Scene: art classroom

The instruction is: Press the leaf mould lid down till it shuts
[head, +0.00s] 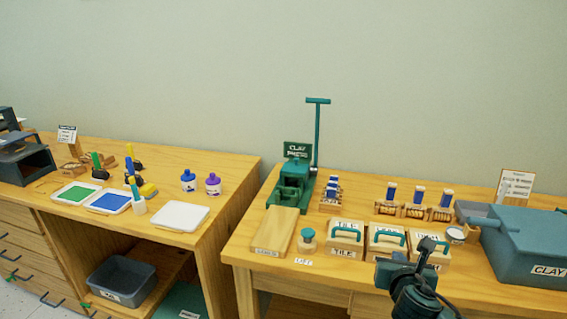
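Three pale wooden moulds with teal handles stand in a row at the front of the right table. The left one reads "TILE" (345,239). The middle one, whose small label seems to read "LEAF", is the leaf mould (386,241); its lid bears a teal arched handle. How far its lid is shut cannot be told from here. My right gripper (408,261), dark, is in front of the middle and right moulds and hides part of their fronts. Whether it touches them, or how wide its fingers are, is unclear. My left gripper is not in view.
A green clay press (291,187) with a tall lever stands behind a wooden board (276,231) and a teal-topped knob (308,238). Small rollers or stamps (414,208) stand behind the moulds. A large blue-grey clay bin (525,245) blocks the right side.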

